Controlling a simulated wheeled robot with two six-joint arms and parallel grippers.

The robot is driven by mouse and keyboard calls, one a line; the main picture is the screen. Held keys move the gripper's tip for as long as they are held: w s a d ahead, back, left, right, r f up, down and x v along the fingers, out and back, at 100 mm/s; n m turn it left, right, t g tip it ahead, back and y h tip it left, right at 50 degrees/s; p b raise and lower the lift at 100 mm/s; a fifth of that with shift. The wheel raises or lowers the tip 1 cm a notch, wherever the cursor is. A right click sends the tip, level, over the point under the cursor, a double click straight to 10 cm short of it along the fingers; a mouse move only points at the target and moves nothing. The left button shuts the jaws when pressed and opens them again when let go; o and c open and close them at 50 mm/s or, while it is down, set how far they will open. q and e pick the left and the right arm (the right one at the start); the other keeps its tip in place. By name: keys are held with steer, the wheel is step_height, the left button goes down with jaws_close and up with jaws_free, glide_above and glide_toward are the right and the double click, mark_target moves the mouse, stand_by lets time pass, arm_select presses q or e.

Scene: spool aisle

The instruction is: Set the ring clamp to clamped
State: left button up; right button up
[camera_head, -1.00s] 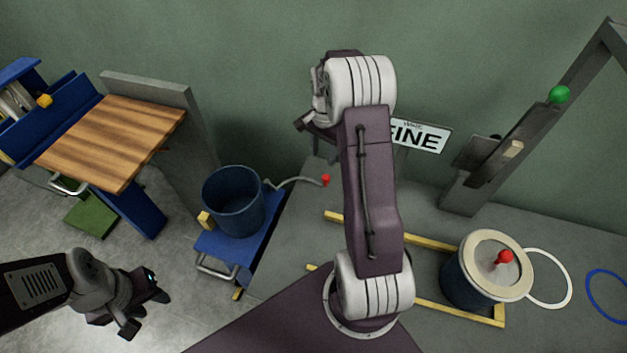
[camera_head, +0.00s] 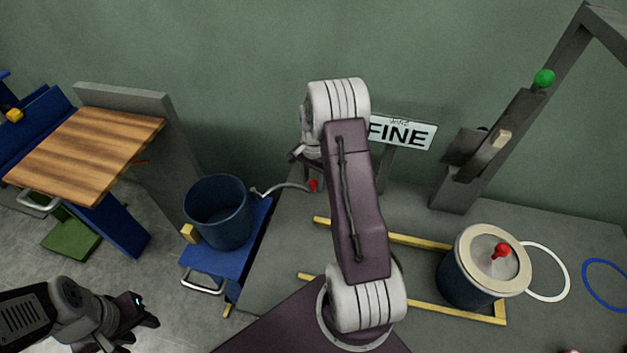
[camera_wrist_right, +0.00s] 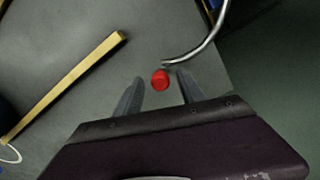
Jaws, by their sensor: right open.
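A curved grey rod (camera_head: 283,187) with a red knob (camera_head: 314,185) at its end reaches out from the rim of the dark blue bucket (camera_head: 218,212); it looks like the ring clamp's lever. In the right wrist view the rod (camera_wrist_right: 205,43) ends near the red knob (camera_wrist_right: 160,80). My right gripper (camera_wrist_right: 160,76) is open, its two fingers on either side of the knob in that view; contact cannot be told. In the head view the right gripper (camera_head: 298,154) is partly hidden by its arm, just above the knob. My left gripper (camera_head: 143,330) appears open and empty at the lower left.
The bucket stands on a blue stand (camera_head: 225,262). A yellow frame (camera_head: 420,241) lies on the grey surface by a lidded drum (camera_head: 465,285) with another red knob (camera_head: 501,251). A sign (camera_head: 402,132), a grey post with a green ball (camera_head: 543,78) and a wooden-topped table (camera_head: 85,155) stand around.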

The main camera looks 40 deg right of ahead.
jaws_close()
stand_by(1.4)
